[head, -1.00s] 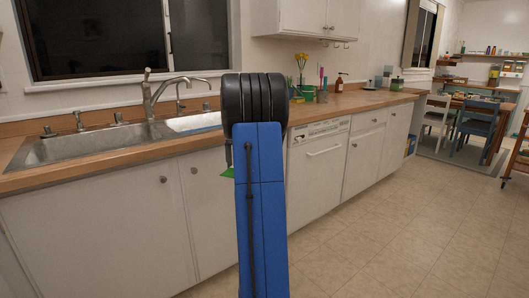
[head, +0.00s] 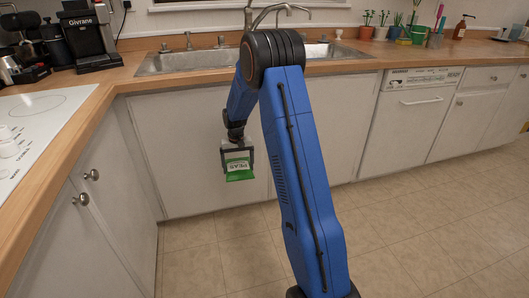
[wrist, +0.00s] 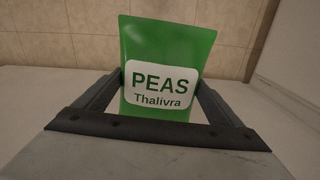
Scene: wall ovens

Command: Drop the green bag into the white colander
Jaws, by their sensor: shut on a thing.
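My gripper (head: 237,158) is shut on the green bag (head: 240,177), in front of the white cabinet doors below the sink and lower than the counter top. In the wrist view the green bag (wrist: 165,50) stands between the two dark fingers, with a white label reading "PEAS Thalivra" facing the camera. The fingers press on its left and right sides. I cannot make out a white colander in either current view.
The wooden counter (head: 130,78) runs along the wall with a metal sink (head: 200,60). A black coffee machine (head: 88,40) and a white stovetop (head: 35,115) are at left. Potted plants (head: 381,30) stand at the back right. The tiled floor (head: 400,230) is clear.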

